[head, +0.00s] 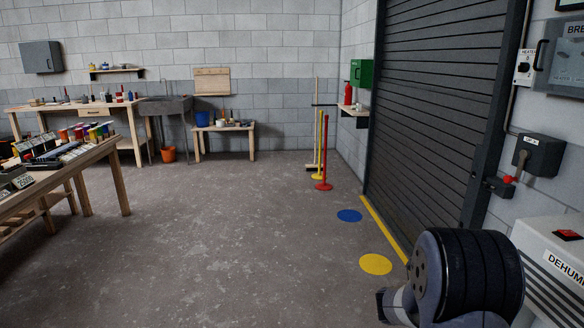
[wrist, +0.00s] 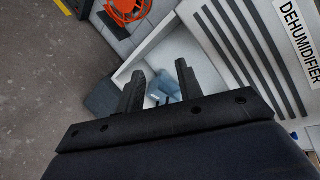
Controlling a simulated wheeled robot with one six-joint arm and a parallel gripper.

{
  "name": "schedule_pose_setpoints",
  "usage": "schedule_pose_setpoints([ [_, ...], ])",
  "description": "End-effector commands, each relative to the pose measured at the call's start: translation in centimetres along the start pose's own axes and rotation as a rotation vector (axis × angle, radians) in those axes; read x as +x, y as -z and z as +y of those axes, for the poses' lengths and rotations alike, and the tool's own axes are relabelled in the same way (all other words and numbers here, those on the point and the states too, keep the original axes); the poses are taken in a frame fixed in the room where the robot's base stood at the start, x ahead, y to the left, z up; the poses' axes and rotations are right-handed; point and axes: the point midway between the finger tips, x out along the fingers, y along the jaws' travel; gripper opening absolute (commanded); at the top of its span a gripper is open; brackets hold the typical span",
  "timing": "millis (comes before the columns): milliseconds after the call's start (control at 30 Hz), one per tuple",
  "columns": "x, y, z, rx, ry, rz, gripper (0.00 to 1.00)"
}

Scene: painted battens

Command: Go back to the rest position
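My gripper (wrist: 160,90) shows in the wrist view with its two dark fingers apart and nothing held between them. Beyond the fingers is the white dehumidifier (wrist: 222,45), with dark slots and a recess that has something pale blue in it. I cannot tell whether the fingers touch anything there. In the head view the dehumidifier (head: 548,245) stands at the lower right, with a red switch on its top. Part of my arm shows in front of it, and my gripper is hidden from this view.
An orange coiled thing (wrist: 125,8) lies near the wrist view's top edge. A dark roller shutter (head: 435,100) and a grey lever box (head: 538,155) are at the right. A wooden table with goods (head: 75,160) stands at the left. The middle floor is clear, with flat blue and yellow discs.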

Motion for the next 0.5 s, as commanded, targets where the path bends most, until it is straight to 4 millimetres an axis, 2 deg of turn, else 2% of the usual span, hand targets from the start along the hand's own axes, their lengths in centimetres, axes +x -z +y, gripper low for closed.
schedule_pose_setpoints([
  [33,-0.8,-0.8,-0.6,-0.008,-0.009,-0.017,0.35],
  [500,-6.0,-5.0,-1.9,-0.072,-0.091,-0.158,0.35],
])
